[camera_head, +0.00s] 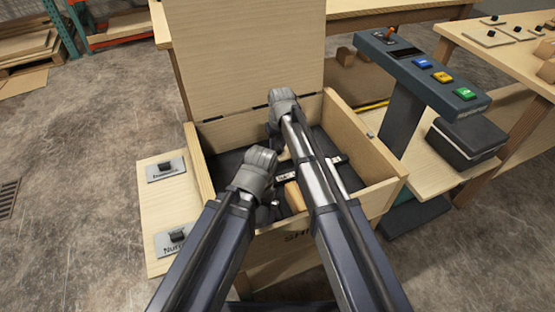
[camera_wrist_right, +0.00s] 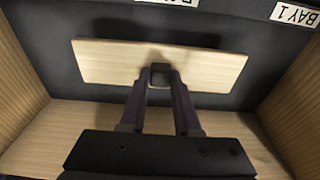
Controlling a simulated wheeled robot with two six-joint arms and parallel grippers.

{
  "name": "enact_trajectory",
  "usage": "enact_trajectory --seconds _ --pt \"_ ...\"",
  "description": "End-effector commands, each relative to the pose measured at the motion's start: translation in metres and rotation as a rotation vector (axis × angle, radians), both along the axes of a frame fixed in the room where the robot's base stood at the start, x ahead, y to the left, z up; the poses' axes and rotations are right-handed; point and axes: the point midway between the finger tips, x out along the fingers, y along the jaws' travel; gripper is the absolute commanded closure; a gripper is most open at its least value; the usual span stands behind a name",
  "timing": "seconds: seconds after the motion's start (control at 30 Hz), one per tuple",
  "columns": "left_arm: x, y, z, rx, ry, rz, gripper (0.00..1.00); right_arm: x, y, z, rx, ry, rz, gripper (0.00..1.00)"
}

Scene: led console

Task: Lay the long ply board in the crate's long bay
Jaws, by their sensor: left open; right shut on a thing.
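The open crate (camera_head: 358,142) stands in front of me, with both my arms reaching into it. In the right wrist view, the ply board (camera_wrist_right: 212,67) is a pale flat rectangle with a small dark grip piece at its middle. My right gripper (camera_wrist_right: 160,76) is shut on the board there. The board is inside the crate over dark lining; I cannot tell whether it touches the floor. My left gripper (camera_head: 268,212) is open, low in the crate and partly hidden by my arms. A pale wood piece (camera_head: 294,196) shows between the arms; I cannot tell if it is the board.
The raised lid (camera_head: 245,55) stands behind the crate. Crate walls close in around the board. A label reading BAY 1 (camera_wrist_right: 296,14) shows upside down on the dark lining. A console with coloured buttons (camera_head: 422,63) stands at right. Switch plates (camera_head: 166,170) are at left.

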Motion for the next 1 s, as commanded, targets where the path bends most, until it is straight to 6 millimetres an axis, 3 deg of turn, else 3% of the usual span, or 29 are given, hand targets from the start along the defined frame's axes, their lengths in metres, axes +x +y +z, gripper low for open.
enact_trajectory --seconds 0.17,0.47,0.9,0.93,1.0 --pt "0.0 0.0 -0.005 0.001 0.0 0.0 0.0 0.0 0.0 -0.005 0.0 0.0 0.0 1.0" --pt "0.0 0.001 -0.038 0.005 -0.001 -0.002 0.0 0.0 0.0 -0.038 0.0 0.0 0.0 1.0" --pt "0.001 0.001 -0.041 0.007 -0.002 -0.002 0.0 0.0 0.0 -0.041 0.0 0.0 0.0 1.0" --pt "0.001 0.001 -0.039 0.007 -0.002 -0.002 0.0 0.0 0.0 -0.039 0.0 0.0 0.0 0.66" --pt "0.0 0.001 -0.039 0.007 -0.002 -0.002 0.0 0.0 0.0 -0.039 0.0 0.0 0.0 0.58"
